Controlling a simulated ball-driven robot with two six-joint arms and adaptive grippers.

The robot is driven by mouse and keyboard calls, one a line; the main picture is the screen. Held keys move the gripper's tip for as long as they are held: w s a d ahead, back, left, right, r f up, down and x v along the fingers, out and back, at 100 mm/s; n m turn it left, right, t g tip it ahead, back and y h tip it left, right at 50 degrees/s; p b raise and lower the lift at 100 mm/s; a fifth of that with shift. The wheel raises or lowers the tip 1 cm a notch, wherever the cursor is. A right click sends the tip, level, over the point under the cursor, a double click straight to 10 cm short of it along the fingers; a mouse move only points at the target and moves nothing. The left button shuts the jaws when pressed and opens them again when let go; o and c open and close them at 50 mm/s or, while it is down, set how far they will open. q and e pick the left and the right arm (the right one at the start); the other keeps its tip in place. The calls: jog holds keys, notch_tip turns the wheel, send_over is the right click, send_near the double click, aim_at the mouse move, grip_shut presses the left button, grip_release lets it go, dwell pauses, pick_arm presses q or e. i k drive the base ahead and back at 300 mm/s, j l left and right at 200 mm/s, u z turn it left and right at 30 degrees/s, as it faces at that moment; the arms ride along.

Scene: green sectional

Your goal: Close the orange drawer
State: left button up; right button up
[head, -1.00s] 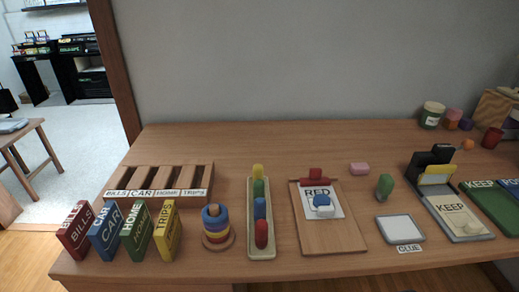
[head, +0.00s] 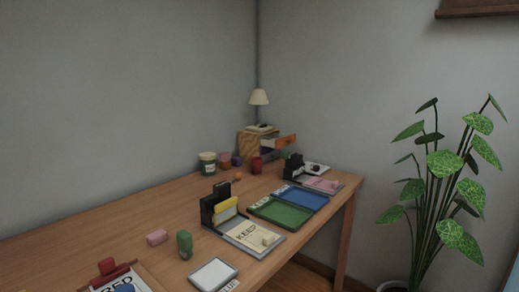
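A small wooden cabinet (head: 246,146) stands at the far right corner of the desk, against the wall. Its orange drawer (head: 285,141) sticks out to the right from the cabinet's upper part, so it is open. A darker drawer front shows below it. Neither of my grippers shows in the head view.
The wooden desk (head: 140,214) holds a green tray (head: 280,212), a blue tray (head: 303,199), a KEEP board (head: 250,236) and a red cup (head: 256,166). A tall potted plant (head: 440,190) stands on the floor right of the desk.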

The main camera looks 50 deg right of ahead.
aim_at(281, 141)
jog(key=z, duration=1.9)
jog(key=i+l+u, duration=0.2)
jog(key=i+l, duration=0.2)
jog(key=i+l+u, duration=0.25)
jog(key=i+l, duration=0.25)
jog(key=i+l+u, duration=0.2)
jog(key=i+l, duration=0.15)
jog(key=l, duration=0.2)
